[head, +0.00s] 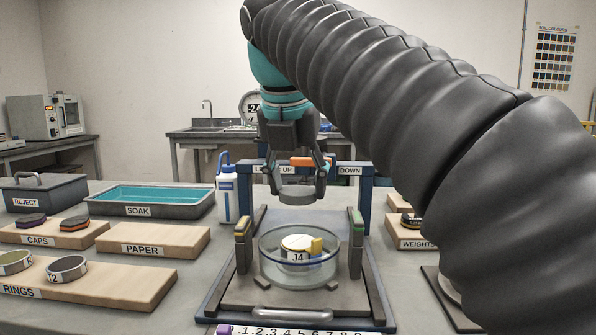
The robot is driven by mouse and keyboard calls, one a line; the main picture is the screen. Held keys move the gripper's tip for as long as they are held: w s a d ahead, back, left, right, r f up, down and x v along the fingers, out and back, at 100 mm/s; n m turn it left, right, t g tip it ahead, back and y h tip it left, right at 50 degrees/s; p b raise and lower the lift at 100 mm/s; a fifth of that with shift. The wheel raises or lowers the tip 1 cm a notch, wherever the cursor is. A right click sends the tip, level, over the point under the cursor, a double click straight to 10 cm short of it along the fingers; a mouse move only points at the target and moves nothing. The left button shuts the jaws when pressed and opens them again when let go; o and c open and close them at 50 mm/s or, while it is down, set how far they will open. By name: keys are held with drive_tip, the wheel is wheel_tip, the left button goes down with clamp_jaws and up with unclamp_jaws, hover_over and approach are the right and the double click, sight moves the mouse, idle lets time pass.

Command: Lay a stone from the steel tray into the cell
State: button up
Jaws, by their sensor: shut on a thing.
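My gripper (298,189) hangs above the cell, fingers pointing down. It is shut on a flat grey round stone (297,196), held level and clear of the cell. The cell (274,273) is a clear round dish on a grey base plate inside a blue frame. The steel tray (178,212) labelled SOAK stands at the left, with teal inside. I cannot make out any stones in it.
Upright posts (243,246) flank the cell. The blue frame's crossbar (350,171), marked UP and DOWN, stands behind, with an orange piece (308,162). A wash bottle (227,190) stands back left. Boards with caps and rings lie left. The paper board (153,237) is empty. My arm hides much of the right.

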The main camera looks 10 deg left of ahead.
sight(300, 239)
drive_tip(key=shift+f+b, duration=1.45)
drive_tip(key=shift+f, duration=1.95)
drive_tip(key=shift+w+p, duration=0.2)
drive_tip(key=shift+p, duration=0.2)
drive_tip(key=shift+f, duration=0.2)
drive_tip(key=o, duration=1.3)
drive_tip(key=shift+c, duration=0.2)
